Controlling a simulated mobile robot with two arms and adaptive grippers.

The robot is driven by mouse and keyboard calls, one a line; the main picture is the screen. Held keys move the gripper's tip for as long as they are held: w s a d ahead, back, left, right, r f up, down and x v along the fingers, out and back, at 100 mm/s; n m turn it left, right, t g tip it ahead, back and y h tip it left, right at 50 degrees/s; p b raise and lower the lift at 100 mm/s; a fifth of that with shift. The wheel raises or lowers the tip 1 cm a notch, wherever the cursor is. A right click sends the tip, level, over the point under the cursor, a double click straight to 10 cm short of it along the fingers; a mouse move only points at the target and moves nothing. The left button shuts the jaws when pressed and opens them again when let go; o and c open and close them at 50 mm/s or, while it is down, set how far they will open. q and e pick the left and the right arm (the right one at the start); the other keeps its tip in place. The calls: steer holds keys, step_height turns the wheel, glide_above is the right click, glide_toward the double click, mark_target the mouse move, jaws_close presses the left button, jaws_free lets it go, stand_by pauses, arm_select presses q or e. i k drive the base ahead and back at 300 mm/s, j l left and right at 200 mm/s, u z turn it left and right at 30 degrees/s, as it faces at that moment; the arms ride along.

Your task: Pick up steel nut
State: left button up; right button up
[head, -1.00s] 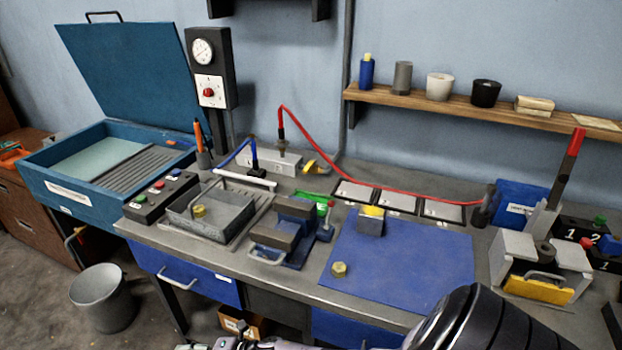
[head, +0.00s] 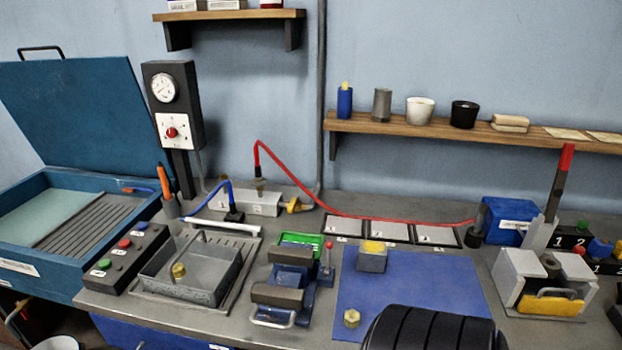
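A small brass-coloured hex nut (head: 351,318) lies on the blue mat (head: 420,290) near its front left corner. A second brass-coloured nut-like piece (head: 179,270) sits inside the grey metal tray (head: 215,268) on the left. I cannot tell from colour which one is the steel nut; neither looks plainly steel. A black ribbed part of my own arm covers the front right of the mat. Neither gripper shows in the head view.
A blue vise (head: 288,282) stands between the tray and mat. A grey block with a yellow top (head: 372,257) stands at the mat's back. A V-shaped fixture (head: 542,283) is at right, and a push-button box (head: 127,258) at left. Much of the mat is clear.

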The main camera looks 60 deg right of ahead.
mark_target(352, 317)
steer(key=i+z, duration=0.2)
steer(key=z, duration=0.25)
steer(key=i+z, duration=0.15)
steer(key=z, duration=0.25)
steer(key=i+j+z, duration=0.1)
steer(key=z, duration=0.35)
steer(key=i+j, duration=0.05)
